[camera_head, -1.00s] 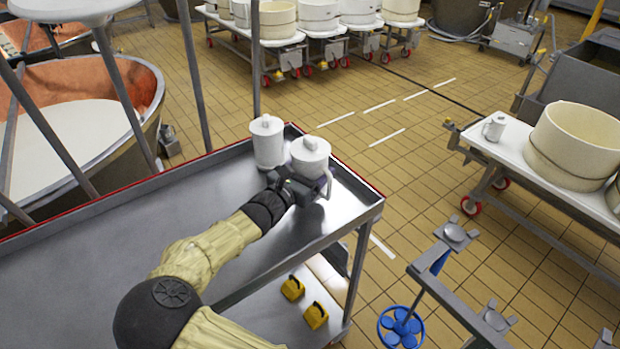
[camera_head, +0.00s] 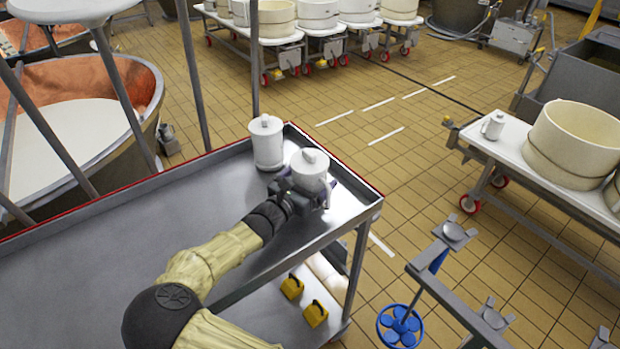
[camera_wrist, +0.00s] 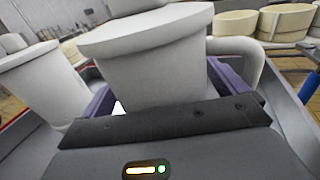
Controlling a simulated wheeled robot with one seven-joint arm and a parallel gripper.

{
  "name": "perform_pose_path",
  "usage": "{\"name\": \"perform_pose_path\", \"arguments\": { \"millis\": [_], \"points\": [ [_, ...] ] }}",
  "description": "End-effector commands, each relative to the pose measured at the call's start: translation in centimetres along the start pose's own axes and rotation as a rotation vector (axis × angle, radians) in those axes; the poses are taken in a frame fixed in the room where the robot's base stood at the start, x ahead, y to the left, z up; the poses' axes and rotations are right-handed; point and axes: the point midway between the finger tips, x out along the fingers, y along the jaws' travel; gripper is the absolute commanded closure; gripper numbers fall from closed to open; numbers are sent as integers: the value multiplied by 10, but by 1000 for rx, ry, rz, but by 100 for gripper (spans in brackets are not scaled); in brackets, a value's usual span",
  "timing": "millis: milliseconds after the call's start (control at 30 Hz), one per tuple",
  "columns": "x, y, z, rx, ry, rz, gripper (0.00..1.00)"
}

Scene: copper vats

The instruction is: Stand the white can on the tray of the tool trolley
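A white lidded can (camera_head: 310,164) with a side handle is at the right end of the grey metal trolley tray (camera_head: 130,222). My gripper (camera_head: 306,193) is around its body, and in the wrist view the purple fingers (camera_wrist: 226,84) lie along both sides of the can (camera_wrist: 152,72). The gripper looks shut on it. The can's base is hidden, so I cannot tell whether it touches the tray. A second white lidded can (camera_head: 267,145) stands upright on the tray just left of and behind the held one; it also shows in the wrist view (camera_wrist: 42,84).
The tray has a raised rim (camera_head: 352,178). Two yellow items (camera_head: 315,314) lie on a lower shelf. A white table at the right carries a small white can (camera_head: 493,126) and a cream tub (camera_head: 574,145). A blue handwheel (camera_head: 400,326) stands front right. The tray's left part is bare.

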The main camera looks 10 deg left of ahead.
Motion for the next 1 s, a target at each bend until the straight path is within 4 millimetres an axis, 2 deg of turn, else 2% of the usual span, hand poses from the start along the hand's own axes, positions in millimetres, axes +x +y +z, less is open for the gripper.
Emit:
{"name": "perform_pose_path", "arguments": {
  "millis": [267,367,800,1000],
  "points": [
    [-10,1,-1,1,0,2,2],
    [-23,1,-1,3,1,2,2],
    [-105,1,-1,1,2,3,2],
    [-120,0,0,0,0,0,2]
  ]
}}
